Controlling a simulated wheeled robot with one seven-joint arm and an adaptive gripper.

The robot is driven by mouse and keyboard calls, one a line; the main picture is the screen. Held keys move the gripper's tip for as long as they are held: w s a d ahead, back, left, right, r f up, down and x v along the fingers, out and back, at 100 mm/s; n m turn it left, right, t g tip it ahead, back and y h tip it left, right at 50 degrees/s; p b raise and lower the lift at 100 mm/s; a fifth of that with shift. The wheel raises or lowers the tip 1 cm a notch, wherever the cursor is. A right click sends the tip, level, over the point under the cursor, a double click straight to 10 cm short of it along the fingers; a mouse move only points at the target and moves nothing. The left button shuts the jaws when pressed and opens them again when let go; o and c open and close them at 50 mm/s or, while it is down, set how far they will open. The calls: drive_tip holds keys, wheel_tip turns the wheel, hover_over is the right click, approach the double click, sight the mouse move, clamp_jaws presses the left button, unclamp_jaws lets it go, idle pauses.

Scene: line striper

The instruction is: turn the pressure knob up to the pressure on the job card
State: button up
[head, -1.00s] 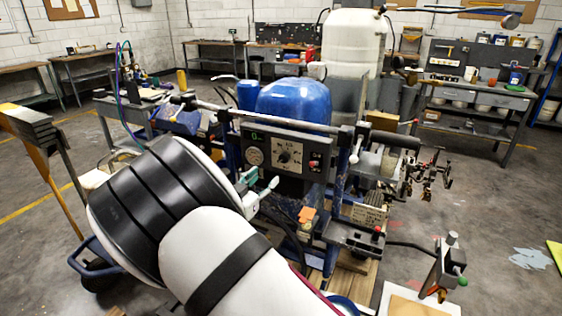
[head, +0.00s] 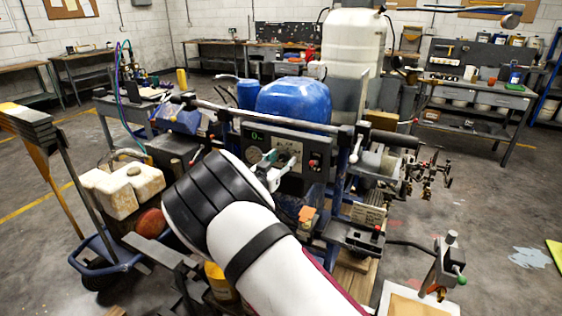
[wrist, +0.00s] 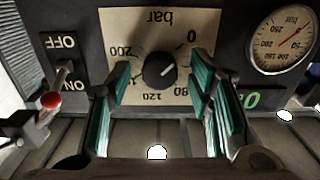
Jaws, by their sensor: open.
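The pressure knob (wrist: 158,72) is a round black knob with a white mark pointing to the upper right, towards the 0, in the wrist view. It sits on a cream bar scale plate (wrist: 120,27), seen upside down, where 200, 120, 80 and 0 can be read. My gripper (wrist: 161,85) is open, its green-padded fingers either side of the knob and not visibly touching it. In the head view my gripper (head: 277,168) is in front of the control panel and partly hides the dial.
A pressure gauge (wrist: 283,42) and a green display (wrist: 250,99) are right of the knob in the wrist view. A red-tipped lever (wrist: 50,101) by ON/OFF labels is at left. A handlebar (head: 270,118) runs above the panel.

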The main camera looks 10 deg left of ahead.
drive_tip(key=shift+c, duration=0.6)
clamp_jaws()
drive_tip(key=shift+m, duration=0.3)
